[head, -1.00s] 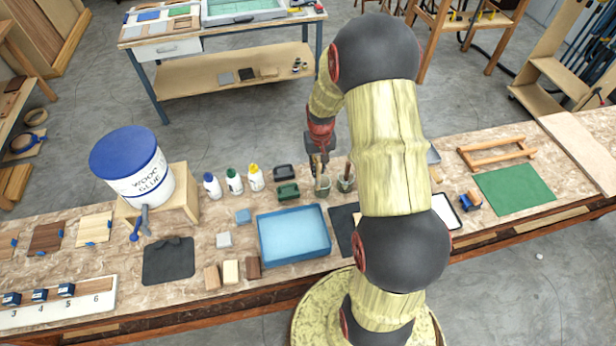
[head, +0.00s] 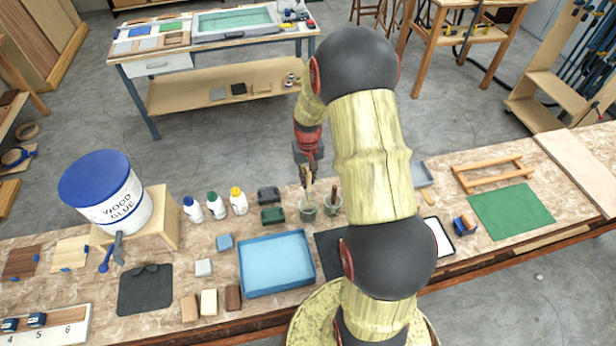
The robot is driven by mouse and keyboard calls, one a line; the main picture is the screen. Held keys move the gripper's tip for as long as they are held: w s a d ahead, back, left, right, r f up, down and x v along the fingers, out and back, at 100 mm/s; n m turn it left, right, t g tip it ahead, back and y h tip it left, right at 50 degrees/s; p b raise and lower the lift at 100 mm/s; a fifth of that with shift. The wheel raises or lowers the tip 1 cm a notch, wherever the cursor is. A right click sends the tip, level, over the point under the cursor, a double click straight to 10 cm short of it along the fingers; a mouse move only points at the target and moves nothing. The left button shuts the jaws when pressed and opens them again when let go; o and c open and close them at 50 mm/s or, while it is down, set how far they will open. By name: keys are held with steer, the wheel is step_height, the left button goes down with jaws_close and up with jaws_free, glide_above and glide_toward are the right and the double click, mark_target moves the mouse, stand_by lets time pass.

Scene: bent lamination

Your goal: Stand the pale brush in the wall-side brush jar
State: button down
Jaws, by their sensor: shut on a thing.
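My gripper (head: 308,168) points down above the bench and is shut on the pale brush (head: 308,188). The brush hangs roughly upright below the fingers, over a glass jar (head: 308,212). I cannot tell whether its lower end is inside that jar or just above or behind it. A second glass jar (head: 333,207) stands close by on the right, with a dark-handled brush (head: 334,192) standing in it. The fingertips are small and partly hidden.
A blue tray (head: 276,264), dark green block (head: 272,215) and several glue bottles (head: 216,205) stand left of the jars. A dark mat (head: 328,252) lies in front. My arm hides part of the bench to the right.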

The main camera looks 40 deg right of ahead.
mark_target(308, 195)
steer(key=shift+f+b, duration=2.9)
steer(key=shift+f, duration=2)
steer(key=c, duration=1.8)
jaws_free()
steer(key=shift+o, duration=0.2)
steer(key=shift+r, duration=0.1)
step_height(308, 195, up, 12)
steer(key=shift+f, duration=0.1)
